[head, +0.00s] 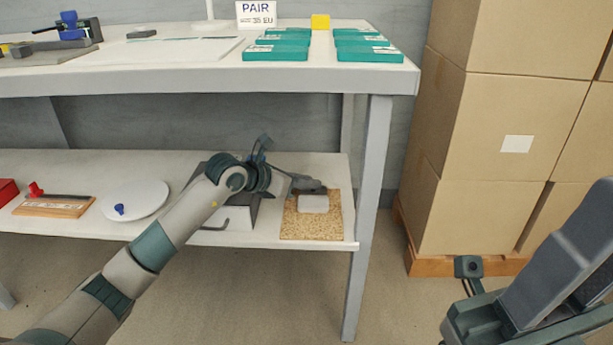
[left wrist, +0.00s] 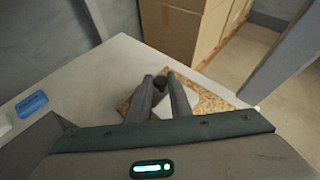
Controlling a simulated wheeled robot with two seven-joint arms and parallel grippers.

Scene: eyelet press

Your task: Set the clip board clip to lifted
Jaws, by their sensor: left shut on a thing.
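The clip board is a speckled tan board (head: 325,227) at the right end of the lower shelf; it also shows in the left wrist view (left wrist: 205,93). A pale grey-white flat piece (head: 313,204) lies on it, seemingly part of the clip. My left gripper (head: 314,186) is over the board's far part. In the left wrist view its fingers are shut on a small dark rounded piece (left wrist: 160,82), apparently the clip's grip, just beyond the pale piece. The fingers hide part of the clip, so its exact angle is unclear. My right gripper (head: 550,275) shows only partly at lower right.
On the lower shelf are a white round plate (head: 148,199) with a blue knob and a wooden block (head: 55,206) with a red knob. A table leg (head: 367,210) stands right of the board. Stacked cartons (head: 490,130) stand further right. Teal boxes (head: 275,53) are on the upper top.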

